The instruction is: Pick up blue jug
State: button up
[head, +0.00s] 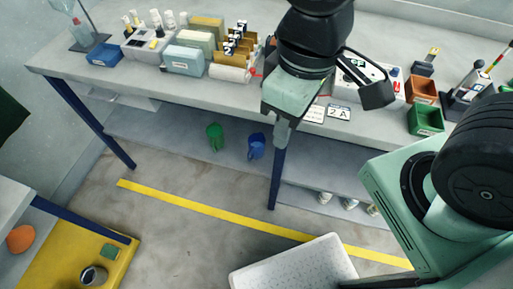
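The blue jug (257,147) stands on the lower shelf (175,140) under the long grey workbench, just left of a dark blue bench leg. It looks upright, with a handle on its left side. My gripper (282,132) points down in front of the bench edge, to the right of the jug in the picture and apart from it. Its fingers overlap from this angle, so I cannot tell whether they are open. I see nothing held between them.
A green jug (215,137) stands left of the blue one on the same shelf. The bench top (130,82) overhangs the shelf, and a bench leg (277,182) stands to the right. A white perforated panel (288,266) is at the bottom. Floor before the shelf is clear.

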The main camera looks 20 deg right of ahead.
aim_at(256, 142)
jog(key=j+z, duration=0.15)
jog(key=j, duration=0.5)
jog(key=j+z, duration=0.2)
jog(key=j, duration=0.45)
jog(key=k+j+z, duration=0.15)
jog(key=j, duration=0.5)
jog(key=k+j+z, duration=0.15)
jog(key=j, duration=0.5)
jog(key=i, duration=0.1)
